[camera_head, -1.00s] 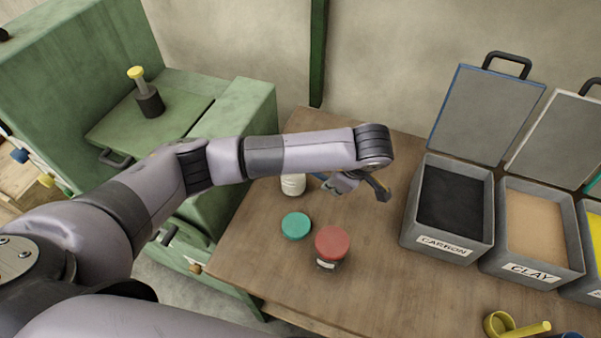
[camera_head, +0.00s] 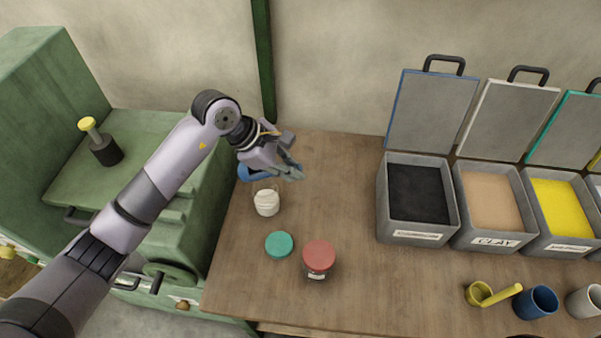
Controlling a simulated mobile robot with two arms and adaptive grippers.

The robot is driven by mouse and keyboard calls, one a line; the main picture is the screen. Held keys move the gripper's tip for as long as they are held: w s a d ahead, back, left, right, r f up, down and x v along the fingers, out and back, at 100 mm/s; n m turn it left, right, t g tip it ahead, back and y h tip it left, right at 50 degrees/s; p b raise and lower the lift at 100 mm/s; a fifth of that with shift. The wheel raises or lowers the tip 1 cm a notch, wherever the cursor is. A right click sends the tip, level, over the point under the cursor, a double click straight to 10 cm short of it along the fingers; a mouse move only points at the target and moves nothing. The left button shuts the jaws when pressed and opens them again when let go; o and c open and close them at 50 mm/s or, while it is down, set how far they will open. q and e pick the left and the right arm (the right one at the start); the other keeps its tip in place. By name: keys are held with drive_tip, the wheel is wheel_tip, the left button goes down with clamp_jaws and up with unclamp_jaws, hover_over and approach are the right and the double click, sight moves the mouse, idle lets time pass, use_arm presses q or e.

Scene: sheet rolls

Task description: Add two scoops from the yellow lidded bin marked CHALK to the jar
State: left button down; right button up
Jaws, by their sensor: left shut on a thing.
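My left gripper (camera_head: 287,170) is shut on a blue scoop (camera_head: 251,173), partly hidden by the gripper. The scoop is just behind the jar in the picture; I cannot tell its tilt or contents. The open clear jar (camera_head: 266,202) stands on the table with white material inside. A teal round lid (camera_head: 279,244) lies in front of it. At the right edge, a sliver of a yellow lid (camera_head: 597,163) and a bin with pale contents (camera_head: 597,184) show; its label is out of view. My right gripper is not in view.
A red-lidded jar (camera_head: 319,257) stands right of the teal lid. Open bins of black (camera_head: 417,238), tan (camera_head: 490,243) and yellow powder (camera_head: 567,247) line the back right. A yellow scoop (camera_head: 480,294), blue cup (camera_head: 537,302) and pale cup (camera_head: 585,301) stand in front. The middle table (camera_head: 345,190) is clear.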

use_arm(q)
drive_tip(key=shift+w+a+r+h, duration=0.15)
drive_tip(key=shift+a+r+h, duration=0.3)
drive_tip(key=shift+r+h, duration=0.15)
drive_tip(key=a+h+b, duration=0.1)
drive_tip(key=h+b, duration=0.1)
drive_tip(key=b, duration=0.1)
drive_tip(key=a+r+h+b, duration=0.1)
drive_tip(key=shift+w+a+r+n+g+b, duration=0.1)
drive_tip(key=shift+w+a+n+g+b, duration=0.2)
drive_tip(key=shift+w+a+g+b, duration=0.1)
drive_tip(key=w+a+r+n+g+h+b, duration=0.1)
drive_tip(key=a+r+h+b, duration=0.4)
drive_tip(key=b, duration=0.6)
drive_tip(key=shift+w+a+h+b, duration=0.3)
drive_tip(key=shift+w+a+h, duration=0.15)
drive_tip(key=shift+a+h, duration=0.6)
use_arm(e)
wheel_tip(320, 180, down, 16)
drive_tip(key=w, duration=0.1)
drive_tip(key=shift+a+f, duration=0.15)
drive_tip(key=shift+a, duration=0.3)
use_arm(q)
drive_tip(key=shift+d, duration=0.1)
